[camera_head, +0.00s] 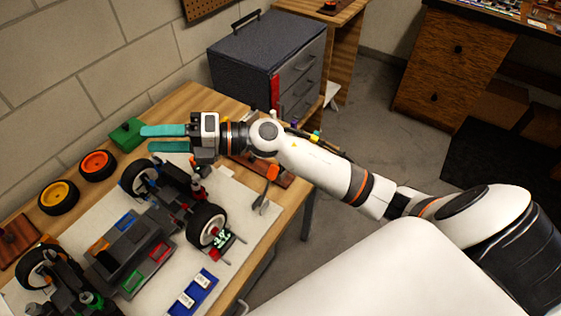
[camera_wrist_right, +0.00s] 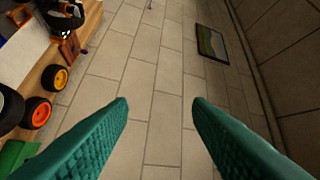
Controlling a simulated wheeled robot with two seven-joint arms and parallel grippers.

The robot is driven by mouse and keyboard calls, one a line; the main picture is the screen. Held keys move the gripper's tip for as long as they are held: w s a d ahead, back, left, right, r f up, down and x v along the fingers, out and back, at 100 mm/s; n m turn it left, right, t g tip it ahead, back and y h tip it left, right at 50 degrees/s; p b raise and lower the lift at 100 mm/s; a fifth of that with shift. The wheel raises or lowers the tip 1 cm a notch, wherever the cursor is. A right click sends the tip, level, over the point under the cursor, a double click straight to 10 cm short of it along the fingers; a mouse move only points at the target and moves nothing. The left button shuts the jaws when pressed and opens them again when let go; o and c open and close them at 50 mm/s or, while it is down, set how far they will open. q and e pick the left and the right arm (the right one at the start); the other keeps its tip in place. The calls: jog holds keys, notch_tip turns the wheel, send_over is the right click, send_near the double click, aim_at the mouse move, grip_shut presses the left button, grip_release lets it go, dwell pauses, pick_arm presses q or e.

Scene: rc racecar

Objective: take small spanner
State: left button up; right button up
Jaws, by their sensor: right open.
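No tool is clear enough here to name for sure as the small spanner. An orange-ended grey tool (camera_head: 265,190), of a kind I cannot tell, lies at the right side of the workbench, just below my right forearm. My right gripper (camera_head: 146,139) is open, with two teal fingers pointing left over the back of the bench, near the green box. In the right wrist view the open fingers (camera_wrist_right: 160,105) have nothing between them and face the block wall. My right arm hides part of the tool holder at the bench's right edge. My left gripper is not in view.
A partly built car (camera_head: 165,190) with black wheels stands on a white mat, beside a grey parts tray (camera_head: 130,245) and a blue tray (camera_head: 192,294). Orange and yellow wheels (camera_head: 97,165) and a green box (camera_head: 127,134) line the back. A dark cabinet (camera_head: 262,52) stands behind.

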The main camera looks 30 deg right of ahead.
jog(key=w+d+f+n+g+h, duration=0.1)
jog(key=d+f+n+g+h, duration=0.6)
jog(key=d+f+n+h, duration=0.15)
jog(key=d+r+m+g+h, duration=0.15)
jog(key=d+h, duration=0.75)
jog(key=d, duration=0.9)
jog(key=shift+m+h, duration=0.25)
jog(key=shift+m, duration=0.15)
jog(key=f, duration=0.2)
jog(key=f+p, duration=0.1)
jog(key=f, duration=0.1)
jog(key=f+p, duration=0.1)
jog(key=f, duration=0.1)
jog(key=shift+w, duration=0.35)
jog(key=f, duration=0.1)
jog(key=f+p, duration=0.1)
jog(key=f, duration=0.1)
jog(key=f+p, duration=0.1)
jog(key=shift+d+f, duration=0.35)
jog(key=shift+f, duration=0.5)
jog(key=shift+w, duration=0.1)
grip_shut()
